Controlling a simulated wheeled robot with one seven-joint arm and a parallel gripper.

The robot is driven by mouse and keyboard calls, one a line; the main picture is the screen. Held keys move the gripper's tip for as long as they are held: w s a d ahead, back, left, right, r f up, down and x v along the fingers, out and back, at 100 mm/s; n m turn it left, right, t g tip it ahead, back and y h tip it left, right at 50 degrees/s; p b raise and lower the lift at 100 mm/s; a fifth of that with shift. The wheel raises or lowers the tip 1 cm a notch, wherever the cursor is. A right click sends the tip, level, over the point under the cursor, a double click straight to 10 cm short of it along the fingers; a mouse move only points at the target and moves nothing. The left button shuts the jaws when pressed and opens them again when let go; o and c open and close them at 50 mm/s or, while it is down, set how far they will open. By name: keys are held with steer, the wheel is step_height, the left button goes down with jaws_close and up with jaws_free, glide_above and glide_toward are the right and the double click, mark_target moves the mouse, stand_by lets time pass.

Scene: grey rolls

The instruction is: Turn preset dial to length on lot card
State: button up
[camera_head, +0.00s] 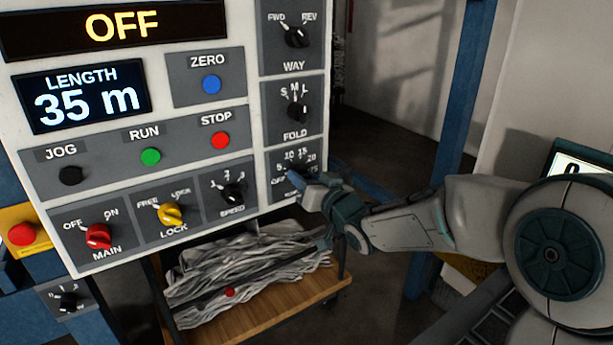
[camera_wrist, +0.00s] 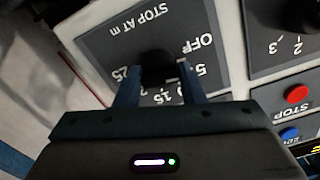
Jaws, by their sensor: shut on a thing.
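The preset dial is a black knob (camera_wrist: 157,66) on a grey plate marked "STOP AT m", seen upside down in the wrist view. Its scale runs from OFF through 5 and 15 to 25, with some marks hidden by my fingers. My gripper (camera_wrist: 157,88) is shut on this knob, one finger on each side. I cannot tell which mark the knob points at. No lot card is clearly readable in either view.
The display (camera_head: 87,95) reads "LENGTH 35 m" and the one above (camera_head: 110,26) reads "OFF". The FOLD knob (camera_head: 298,109) is just above the dial, the SPEED knob (camera_head: 234,193) to its left. A cart (camera_head: 262,315) with grey material stands below. A partly hidden screen (camera_head: 577,172) is at right.

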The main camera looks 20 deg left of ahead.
steer(key=m+p, duration=0.3)
steer(key=m, duration=0.3)
steer(key=shift+r+m, duration=0.1)
steer(key=shift+m, duration=0.2)
steer(key=m+p, duration=0.2)
steer(key=m, duration=0.3)
steer(key=shift+p, duration=0.3)
steer(key=shift+m, duration=0.3)
steer(key=o, duration=1)
steer(key=shift+a, duration=0.1)
steer(key=shift+c, duration=0.2)
steer(key=shift+s, duration=0.1)
steer(key=v, duration=1.3)
steer(key=shift+d+b, duration=0.4)
